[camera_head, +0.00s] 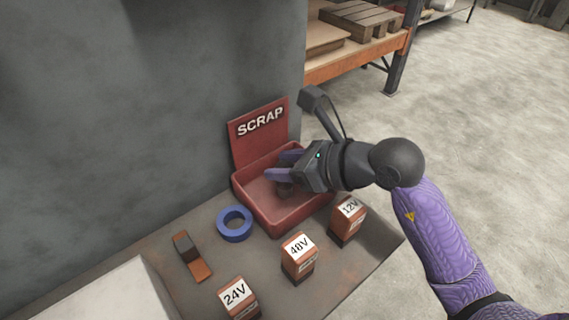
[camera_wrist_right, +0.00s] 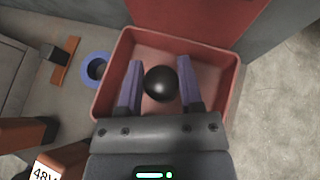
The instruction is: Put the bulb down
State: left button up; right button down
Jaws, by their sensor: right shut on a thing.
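My right gripper (camera_head: 280,166) reaches in from the right over the red scrap bin (camera_head: 283,222), its purple fingers inside the bin's outline. It is shut on the bulb, which looks like a dark, glossy ball between the two fingers (camera_wrist_right: 160,83) in the right wrist view. In the head view the bulb is mostly hidden by the fingers. The bin's floor shows below the bulb in the wrist view; I cannot tell whether the bulb touches it. My left gripper is not in view.
The bin has a tall back plate marked SCRAP (camera_head: 260,124). In front stand boxes marked 12V (camera_head: 347,220), 48V (camera_head: 298,258) and 24V (camera_head: 237,297). A blue ring (camera_head: 234,224) and a brown-black block (camera_head: 192,257) lie on the left. A grey wall stands behind.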

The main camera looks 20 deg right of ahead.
jog(key=c, duration=0.7)
grip_release()
jog(key=shift+f, duration=0.15)
jog(key=o, duration=0.5)
jog(key=shift+c, duration=0.2)
jog(key=shift+r, duration=0.3)
pick_arm(q)
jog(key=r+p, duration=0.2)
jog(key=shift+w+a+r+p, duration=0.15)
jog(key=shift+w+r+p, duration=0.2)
jog(key=shift+p, duration=0.05)
pick_arm(e)
jog(key=v, duration=1.2)
jog(key=shift+f, duration=0.15)
